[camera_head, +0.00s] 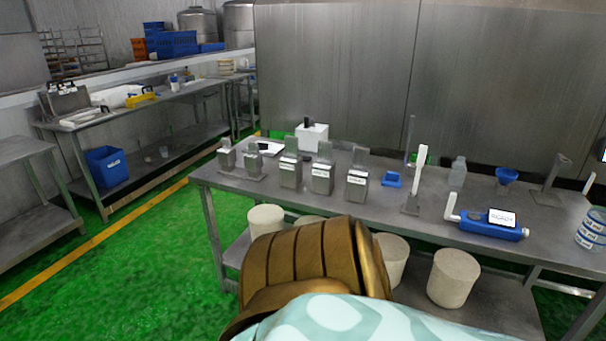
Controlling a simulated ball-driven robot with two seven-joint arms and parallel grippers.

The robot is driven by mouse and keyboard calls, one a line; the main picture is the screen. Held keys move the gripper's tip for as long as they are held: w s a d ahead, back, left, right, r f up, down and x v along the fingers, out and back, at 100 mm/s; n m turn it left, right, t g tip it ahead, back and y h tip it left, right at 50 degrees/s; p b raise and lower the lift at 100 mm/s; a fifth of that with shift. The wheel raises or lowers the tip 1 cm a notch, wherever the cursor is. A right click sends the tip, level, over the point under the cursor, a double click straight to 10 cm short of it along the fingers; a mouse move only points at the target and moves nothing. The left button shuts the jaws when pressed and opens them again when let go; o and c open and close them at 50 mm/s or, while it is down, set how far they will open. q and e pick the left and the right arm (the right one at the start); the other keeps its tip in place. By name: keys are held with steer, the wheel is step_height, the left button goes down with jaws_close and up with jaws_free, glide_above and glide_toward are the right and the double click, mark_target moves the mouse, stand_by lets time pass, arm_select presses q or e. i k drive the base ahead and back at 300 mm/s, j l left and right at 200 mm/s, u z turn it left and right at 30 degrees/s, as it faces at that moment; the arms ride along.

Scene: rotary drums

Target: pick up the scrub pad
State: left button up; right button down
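I cannot make out a scrub pad for certain in the head view. A small blue object (392,179) lies on the near steel table (400,222), right of the metal canisters; it is too small to tell what it is. On the far left table, a yellow item (141,98) lies beside white flat pieces (118,94), also too small to name surely. Neither of my grippers shows. A banded brown part and a pale teal surface fill the lower middle and hide part of the table's front edge and the lower shelf.
Several metal canisters (322,178) stand in a row on the near table. A blue device with a screen (488,225) lies at right, near a blue funnel (507,175) and stacked tubs (591,228). A blue bin (106,167) sits under the left table. Green floor between the tables is clear.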

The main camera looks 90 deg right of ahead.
mark_target(391, 179)
steer(key=z, duration=3.4)
